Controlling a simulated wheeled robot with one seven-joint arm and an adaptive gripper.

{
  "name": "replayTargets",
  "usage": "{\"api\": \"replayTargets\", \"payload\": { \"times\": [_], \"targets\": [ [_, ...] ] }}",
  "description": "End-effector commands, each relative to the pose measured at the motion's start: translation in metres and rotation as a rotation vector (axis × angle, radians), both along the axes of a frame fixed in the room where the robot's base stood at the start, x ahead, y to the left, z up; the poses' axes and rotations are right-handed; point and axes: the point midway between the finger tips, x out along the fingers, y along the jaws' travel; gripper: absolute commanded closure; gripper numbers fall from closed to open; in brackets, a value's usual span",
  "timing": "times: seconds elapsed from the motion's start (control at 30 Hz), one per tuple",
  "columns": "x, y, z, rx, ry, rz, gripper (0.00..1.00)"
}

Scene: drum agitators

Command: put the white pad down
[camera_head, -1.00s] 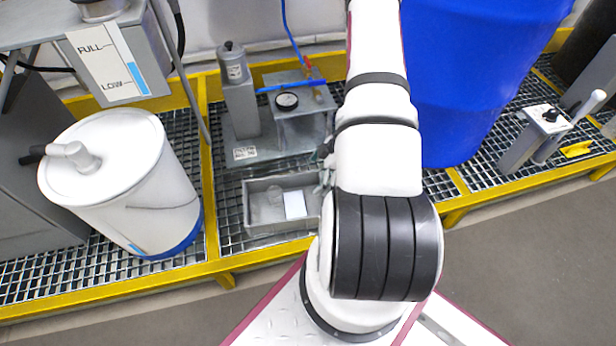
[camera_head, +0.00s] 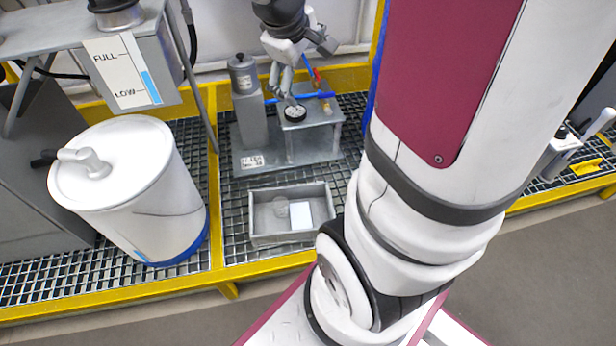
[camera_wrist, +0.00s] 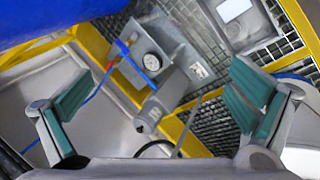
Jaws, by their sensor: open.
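The white pad (camera_head: 301,215) lies flat in the right half of a grey open tray (camera_head: 262,238) on the grating. It also shows in the wrist view (camera_wrist: 233,9) at the top right. My gripper (camera_head: 289,88) is up behind the tray, above the metal stand with the dial gauge (camera_head: 295,113). In the wrist view its green-padded fingers are wide apart with nothing between them. My gripper is apart from the pad.
A round clear item (camera_head: 280,207) sits left of the pad in the tray. A grey cylinder (camera_head: 248,100) stands beside the gauge stand, with a blue-handled valve (camera_head: 314,95). A white drum (camera_head: 130,190) stands at left. A yellow rail (camera_head: 235,275) runs in front.

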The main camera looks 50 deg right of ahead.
Motion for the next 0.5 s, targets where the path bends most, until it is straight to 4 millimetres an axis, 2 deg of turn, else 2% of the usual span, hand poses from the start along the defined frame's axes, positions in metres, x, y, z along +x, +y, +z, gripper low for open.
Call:
{"api": "replayTargets", "payload": {
  "times": [0.03,0.2,0.4,0.5],
  "targets": [
    [-0.013,0.02,0.014,0.018,-0.014,-0.025,0.0],
    [-0.068,0.083,0.039,0.126,-0.013,-0.116,0.0],
    [-0.14,0.158,0.052,0.294,0.019,-0.163,0.0],
    [-0.173,0.187,0.053,0.373,0.047,-0.162,0.0]
  ]
}}
